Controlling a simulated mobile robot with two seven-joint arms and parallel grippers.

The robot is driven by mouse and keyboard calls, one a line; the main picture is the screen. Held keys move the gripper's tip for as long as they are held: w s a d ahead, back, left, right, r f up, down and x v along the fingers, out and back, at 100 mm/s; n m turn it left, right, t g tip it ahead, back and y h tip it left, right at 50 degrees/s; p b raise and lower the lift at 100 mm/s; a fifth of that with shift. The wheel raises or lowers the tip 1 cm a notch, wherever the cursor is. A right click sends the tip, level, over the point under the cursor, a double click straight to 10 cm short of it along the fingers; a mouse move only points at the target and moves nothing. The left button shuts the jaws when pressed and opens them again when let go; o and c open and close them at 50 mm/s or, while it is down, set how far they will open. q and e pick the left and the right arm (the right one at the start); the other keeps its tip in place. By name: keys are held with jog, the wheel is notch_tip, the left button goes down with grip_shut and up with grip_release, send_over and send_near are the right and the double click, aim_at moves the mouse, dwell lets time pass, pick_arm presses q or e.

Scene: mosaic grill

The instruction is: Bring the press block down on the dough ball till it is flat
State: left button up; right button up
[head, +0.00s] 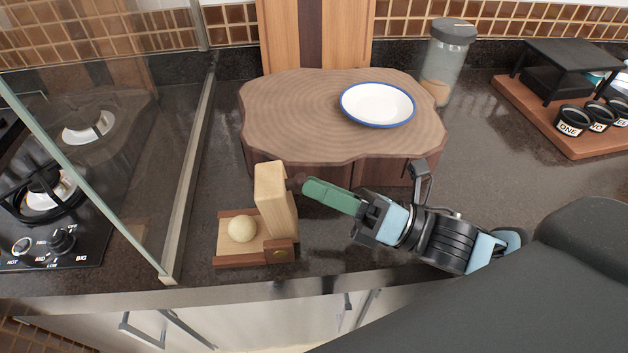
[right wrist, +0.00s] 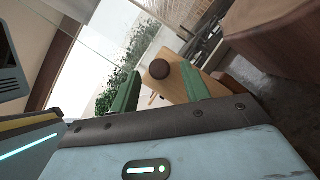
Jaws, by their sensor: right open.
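The dough ball (head: 242,229) is pale and round and sits on the wooden press base (head: 232,258). The press block (head: 277,203) is light wood and stands raised, almost upright, at the right side of the base. A dark round knob (head: 297,183) sticks out from its right face. My right gripper (head: 309,187) is open, its green fingertips close to the knob. In the right wrist view the knob (right wrist: 159,69) appears between the two open fingers, with the press block (right wrist: 178,85) behind it. Contact cannot be told. My left gripper is not in view.
A thick wooden board (head: 290,105) with a blue-rimmed plate (head: 377,104) lies behind the press. A glass panel (head: 110,120) and stove (head: 50,200) are at left. A jar (head: 446,62) and a brown tray (head: 545,128) with black cups stand at right.

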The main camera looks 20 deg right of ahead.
jog(key=shift+x, duration=0.85)
jog(key=shift+c, duration=0.5)
grip_shut()
